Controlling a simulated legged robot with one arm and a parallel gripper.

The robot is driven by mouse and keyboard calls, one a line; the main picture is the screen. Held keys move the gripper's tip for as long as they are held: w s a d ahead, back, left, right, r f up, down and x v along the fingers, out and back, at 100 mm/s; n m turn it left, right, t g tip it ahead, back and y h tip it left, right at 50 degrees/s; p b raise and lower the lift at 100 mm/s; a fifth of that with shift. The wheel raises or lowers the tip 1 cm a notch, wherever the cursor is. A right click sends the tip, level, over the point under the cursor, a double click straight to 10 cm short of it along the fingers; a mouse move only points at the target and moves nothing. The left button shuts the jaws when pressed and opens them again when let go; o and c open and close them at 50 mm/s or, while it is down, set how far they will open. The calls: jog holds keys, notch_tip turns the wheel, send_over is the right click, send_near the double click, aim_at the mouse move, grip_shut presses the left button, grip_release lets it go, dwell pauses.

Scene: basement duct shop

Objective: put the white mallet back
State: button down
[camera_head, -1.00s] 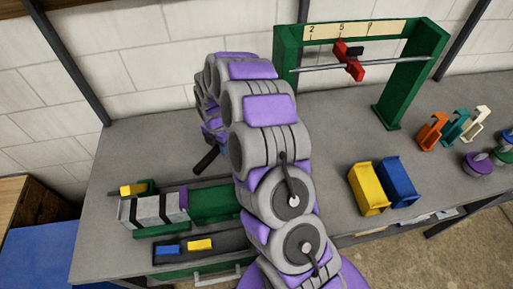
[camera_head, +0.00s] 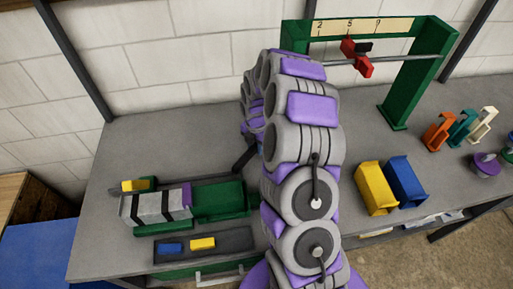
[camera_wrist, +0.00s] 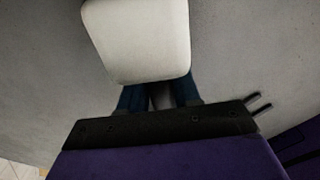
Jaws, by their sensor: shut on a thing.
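The white mallet's head (camera_wrist: 138,40) fills the upper middle of the wrist view as a pale rounded block. My gripper (camera_wrist: 160,97) has dark blue fingers on both sides of a dark grey part just below the head, and is shut on the mallet. A dark rod (camera_head: 244,160) sticks out to the left of my arm in the head view; I cannot tell whether it is the handle. In that view the mallet head and the fingers are hidden behind my arm. I cannot make out a holder for the mallet.
The grey bench (camera_head: 130,160) is bare at its back left. A green fixture with a striped block (camera_head: 160,205) and a dark tray (camera_head: 225,240) sit front left. A green gantry (camera_head: 405,85) with red sliders stands behind. Yellow (camera_head: 375,190) and blue (camera_head: 405,183) bins stand right.

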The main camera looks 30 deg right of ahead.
jog(key=shift+w+a+f, duration=0.1)
jog(key=shift+f, duration=0.15)
jog(key=shift+r, duration=0.1)
jog(key=shift+d, duration=0.3)
jog(key=c, duration=1)
grip_release()
jog(key=shift+d, duration=0.25)
jog(key=shift+o, duration=1.1)
jog(key=shift+a, duration=0.4)
